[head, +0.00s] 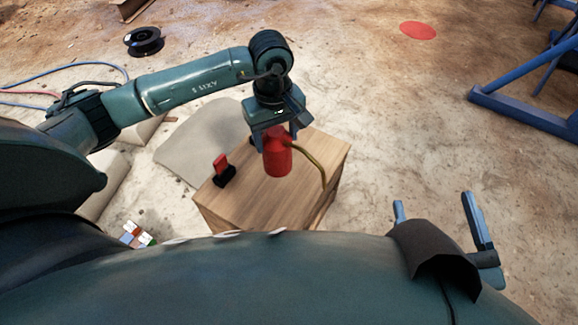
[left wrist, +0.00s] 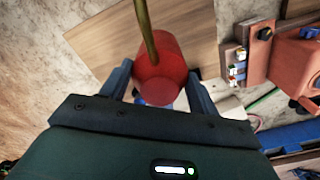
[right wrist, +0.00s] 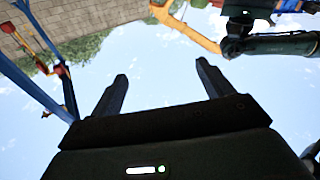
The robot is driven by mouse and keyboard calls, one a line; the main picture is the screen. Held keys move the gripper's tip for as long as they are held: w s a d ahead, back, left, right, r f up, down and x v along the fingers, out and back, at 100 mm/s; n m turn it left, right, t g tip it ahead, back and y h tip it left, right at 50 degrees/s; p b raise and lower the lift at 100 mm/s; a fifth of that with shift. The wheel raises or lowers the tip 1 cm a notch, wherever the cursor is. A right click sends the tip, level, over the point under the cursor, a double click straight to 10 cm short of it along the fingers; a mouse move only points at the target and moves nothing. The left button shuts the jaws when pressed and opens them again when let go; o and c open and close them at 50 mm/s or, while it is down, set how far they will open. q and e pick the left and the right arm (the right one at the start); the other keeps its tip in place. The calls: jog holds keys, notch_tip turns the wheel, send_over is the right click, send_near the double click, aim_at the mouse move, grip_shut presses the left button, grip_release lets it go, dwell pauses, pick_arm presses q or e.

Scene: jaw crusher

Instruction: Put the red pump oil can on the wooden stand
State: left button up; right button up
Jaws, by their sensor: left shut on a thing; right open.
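The red pump oil can (head: 277,160), with a thin brass-coloured spout curving right and down, is held upright by my left gripper (head: 279,129). The can is at or above the top of the wooden stand (head: 247,196); whether its base touches cannot be told. In the left wrist view the red can (left wrist: 162,75) sits between the two fingers of my left gripper (left wrist: 158,88), the wooden top (left wrist: 185,35) behind it. My right gripper (head: 438,210) is open and empty at the lower right; in the right wrist view its fingers (right wrist: 160,85) are apart against the sky.
A small red and black object (head: 222,170) stands on the left part of the stand. A grey mat (head: 205,140) lies behind it. A black spool (head: 144,41), a red disc (head: 418,30) and blue steel frames (head: 520,115) are farther off. Open dirt floor lies right of the stand.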

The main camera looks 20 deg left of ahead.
aim_at(274, 157)
pick_arm(q)
jog(key=f+n, duration=0.2)
jog(key=shift+s+a+f, duration=0.15)
jog(key=shift+a+f, duration=0.15)
jog(key=shift+f, duration=0.1)
pick_arm(e)
jog(key=shift+o, duration=0.3)
jog(key=shift+s+d+f, duration=0.1)
jog(key=shift+d+f, duration=0.05)
jog(key=shift+f, duration=0.4)
pick_arm(q)
notch_tip(274, 157, down, 4)
jog(key=shift+r+b, duration=0.1)
jog(key=shift+b, duration=0.7)
jog(key=shift+f, duration=0.3)
notch_tip(274, 157, down, 4)
jog(key=shift+b, duration=0.8)
jog(key=shift+f, duration=0.3)
jog(key=o, duration=1.7)
pick_arm(e)
jog(key=shift+w+a+r+m, duration=0.2)
jog(key=shift+a+r+m, duration=0.1)
jog(key=shift+a+m, duration=0.1)
